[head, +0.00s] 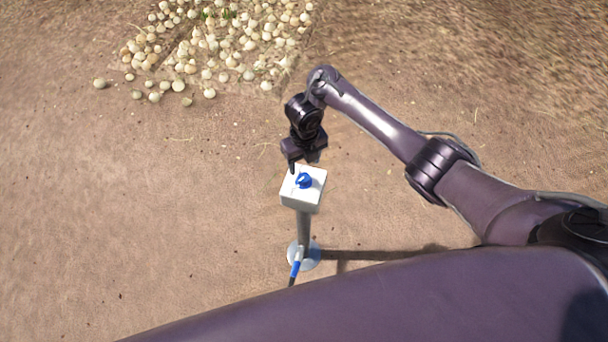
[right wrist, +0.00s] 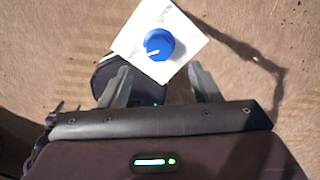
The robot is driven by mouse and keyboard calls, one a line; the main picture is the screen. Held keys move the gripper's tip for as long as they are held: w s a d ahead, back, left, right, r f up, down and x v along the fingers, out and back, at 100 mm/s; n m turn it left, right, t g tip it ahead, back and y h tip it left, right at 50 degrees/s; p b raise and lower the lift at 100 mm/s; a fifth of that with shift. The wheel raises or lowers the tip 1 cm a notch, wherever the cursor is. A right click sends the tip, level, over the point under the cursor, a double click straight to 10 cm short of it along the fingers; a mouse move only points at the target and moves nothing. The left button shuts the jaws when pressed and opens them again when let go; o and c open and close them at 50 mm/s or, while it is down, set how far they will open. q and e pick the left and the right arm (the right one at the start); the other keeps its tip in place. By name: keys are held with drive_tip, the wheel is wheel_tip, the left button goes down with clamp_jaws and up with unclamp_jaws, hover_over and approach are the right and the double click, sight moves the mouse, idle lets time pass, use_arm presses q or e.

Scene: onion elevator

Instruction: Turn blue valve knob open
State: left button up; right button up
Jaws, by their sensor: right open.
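The blue valve knob (head: 303,181) sits on top of a white box (head: 303,198) on a grey post. In the right wrist view the round blue knob (right wrist: 159,44) with a white pointer mark lies on the white panel (right wrist: 190,38), ahead of and roughly between my fingers. The pointer aims to the lower left. My right gripper (head: 301,160) is open and empty, just behind the box in the head view. Its two spread fingers show in the right wrist view (right wrist: 160,85). Nothing is between them. My left gripper is not in view.
The post stands on a round base (head: 304,256), with a blue-ended hose (head: 295,269) beside it. A pile of onions (head: 225,45) lies on the ground at the upper left. Bare dirt surrounds the post. My own body fills the lower right.

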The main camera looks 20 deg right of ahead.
sight(304, 177)
wheel_tip(304, 177, down, 6)
drive_tip(key=b, duration=0.4)
drive_tip(key=shift+a+r, duration=0.1)
drive_tip(key=shift+r, duration=0.1)
drive_tip(key=shift+f, duration=0.95)
drive_tip(key=shift+c, duration=0.5)
drive_tip(key=c, duration=0.9)
